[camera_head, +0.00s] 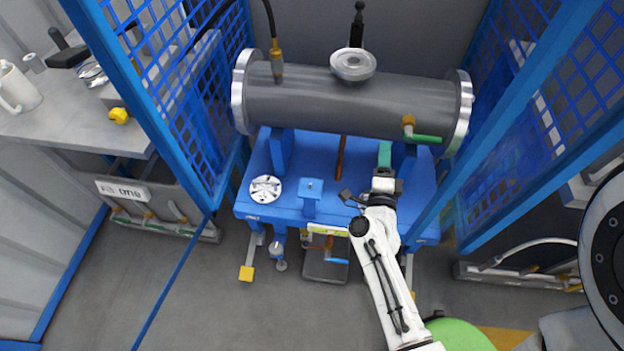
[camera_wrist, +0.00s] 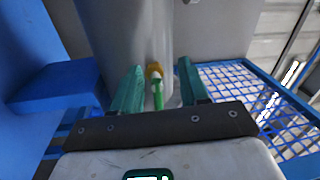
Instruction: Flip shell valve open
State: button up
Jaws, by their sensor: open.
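The grey shell (camera_head: 340,102) is a horizontal cylinder with a flange at each end, mounted on a blue stand. The shell valve, with a brass body (camera_head: 408,122) and a green lever (camera_head: 427,138), sits near its right end. The lever points right, roughly along the shell. My gripper (camera_head: 385,155) is open and empty, just below and left of the valve. In the wrist view the valve's green lever (camera_wrist: 158,98) and brass body appear between the green fingers of my gripper (camera_wrist: 158,80). I see no contact; the depth between them is hard to tell.
Blue mesh panels (camera_head: 190,110) flank the stand on both sides, with a right one close in the wrist view (camera_wrist: 245,95). A blue bracket (camera_wrist: 58,88) is left of my gripper there. The blue stand (camera_head: 258,208) carries a round disc (camera_head: 266,188).

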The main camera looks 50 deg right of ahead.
jog(key=w+a+n+t+y, duration=0.2)
jog(key=w+a+n+y, duration=0.3)
jog(key=a+n+y, duration=0.2)
jog(key=w+a+f+n+t+y, duration=0.1)
jog(key=w+a+n+t+y, duration=0.1)
jog(key=w+a+n+y, duration=0.3)
jog(key=shift+w+a+n+t+y+p, duration=0.4)
jog(key=shift+a+n+y, duration=0.9)
jog(key=shift+a+n, duration=0.75)
jog(key=shift+d+n, duration=0.25)
jog(key=s+a+f+n+g+y, duration=0.3)
jog(key=s+a+n+g+y, duration=0.1)
jog(key=s+a+n+g, duration=0.35)
jog(key=s+r+n+g+h, duration=0.1)
jog(key=s+n+g, duration=0.3)
jog(key=s, duration=0.5)
jog(key=shift+s+r+g, duration=0.2)
jog(key=shift+r+g, duration=0.3)
jog(key=shift+g, duration=0.25)
jog(key=shift+n, duration=0.25)
